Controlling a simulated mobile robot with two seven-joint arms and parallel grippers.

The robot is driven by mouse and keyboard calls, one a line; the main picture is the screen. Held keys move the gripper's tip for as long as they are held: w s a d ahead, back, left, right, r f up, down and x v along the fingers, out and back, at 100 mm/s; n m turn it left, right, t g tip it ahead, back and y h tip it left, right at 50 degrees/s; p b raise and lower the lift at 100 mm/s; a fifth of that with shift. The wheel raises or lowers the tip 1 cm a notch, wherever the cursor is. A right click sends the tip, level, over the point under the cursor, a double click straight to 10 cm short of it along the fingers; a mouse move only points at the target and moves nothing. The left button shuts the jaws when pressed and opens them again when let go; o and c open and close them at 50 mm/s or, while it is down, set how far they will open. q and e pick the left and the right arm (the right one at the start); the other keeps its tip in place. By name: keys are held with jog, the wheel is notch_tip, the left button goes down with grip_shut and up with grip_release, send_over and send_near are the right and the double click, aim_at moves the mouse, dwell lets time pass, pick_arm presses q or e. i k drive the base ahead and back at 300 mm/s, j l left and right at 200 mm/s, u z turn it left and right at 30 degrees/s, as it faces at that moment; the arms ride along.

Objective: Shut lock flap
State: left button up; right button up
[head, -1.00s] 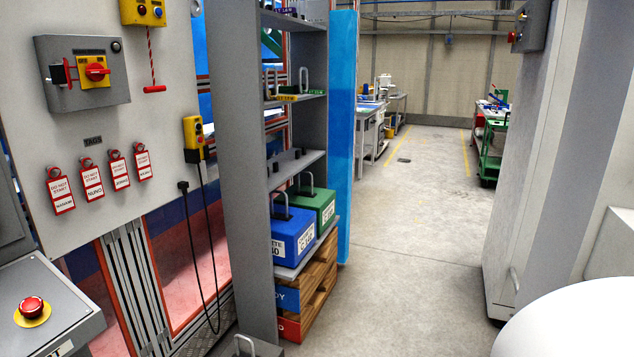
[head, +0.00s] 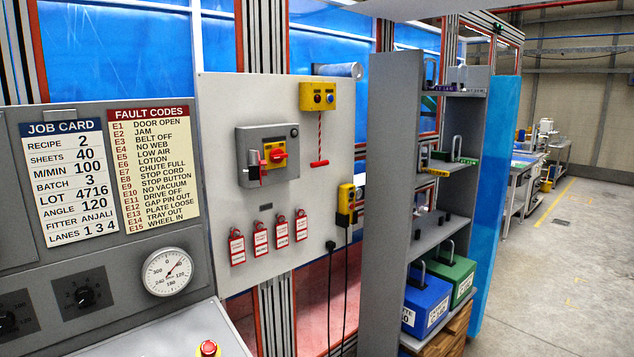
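The grey switch box (head: 268,155) hangs on the pale panel board (head: 216,130) in the middle of the head view. Its front has a yellow plate with a red rotary handle (head: 277,155). A small red and dark piece (head: 257,168) sticks out at the left of the yellow plate; it may be the lock flap, but it is too small to tell how far it stands open. Neither of my grippers is in view.
Red tags (head: 260,239) hang below the box. A yellow button box (head: 318,96) with a red pull cord is above right, a yellow pendant (head: 346,205) to the right. A grey shelf (head: 395,180) stands further right. Free floor (head: 575,260) lies at the far right.

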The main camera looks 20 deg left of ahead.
aim_at(255, 172)
jog(key=k+j+u, duration=0.15)
jog(key=j+u, duration=0.55)
jog(key=k+j, duration=0.05)
jog(key=j, duration=0.05)
